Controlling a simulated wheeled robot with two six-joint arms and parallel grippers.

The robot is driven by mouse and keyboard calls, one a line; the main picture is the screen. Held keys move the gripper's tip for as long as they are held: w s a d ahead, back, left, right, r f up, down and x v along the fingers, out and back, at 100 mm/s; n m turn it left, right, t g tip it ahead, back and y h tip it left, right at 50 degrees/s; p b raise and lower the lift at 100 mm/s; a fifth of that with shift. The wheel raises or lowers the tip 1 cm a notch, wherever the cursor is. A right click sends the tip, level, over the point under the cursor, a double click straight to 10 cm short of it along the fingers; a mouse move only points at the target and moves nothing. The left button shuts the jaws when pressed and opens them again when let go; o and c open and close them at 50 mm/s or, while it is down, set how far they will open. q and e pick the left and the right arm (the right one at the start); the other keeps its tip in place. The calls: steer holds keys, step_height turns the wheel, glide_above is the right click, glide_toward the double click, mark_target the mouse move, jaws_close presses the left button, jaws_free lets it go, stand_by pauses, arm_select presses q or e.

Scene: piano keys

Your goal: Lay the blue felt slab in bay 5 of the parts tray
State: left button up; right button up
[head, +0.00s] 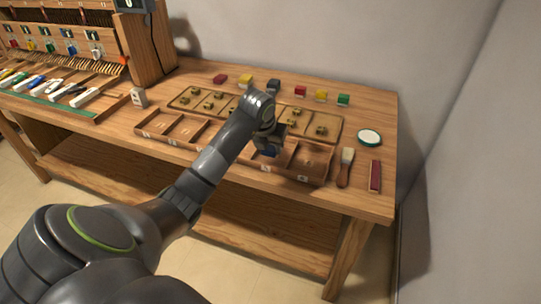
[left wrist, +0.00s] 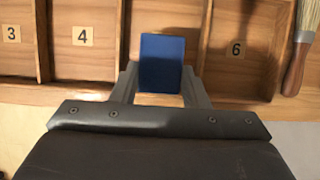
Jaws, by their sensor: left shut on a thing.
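My left gripper (head: 268,143) is shut on the blue felt slab (left wrist: 162,62), which sits between its two fingers in the left wrist view. In the head view the slab shows as a small dark blue patch (head: 269,150) under the gripper. The parts tray (head: 317,181) runs along the front of the bench. In the left wrist view the slab is over bay 5 (left wrist: 148,14), between the bays labelled 4 and 6; that bay's own label is hidden. I cannot tell whether the slab touches the tray floor. My right gripper is not in view.
A brush (head: 345,167) and a dark red block (head: 375,177) lie right of the tray. A round white-and-green dish (head: 369,138) is behind them. A wooden board (head: 203,99) with small brass pieces lies behind the tray. Several coloured blocks (head: 300,91) line the back.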

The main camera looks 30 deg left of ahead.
mark_target(268, 151)
arm_select(q)
steer(key=shift+f, duration=2)
steer(key=shift+f, duration=0.1)
steer(key=o, duration=0.9)
steer(key=shift+o, duration=0.2)
steer(key=shift+r, duration=0.2)
steer(key=v, duration=1.2)
steer(key=shift+s, duration=0.15)
steer(key=shift+d+f, duration=0.1)
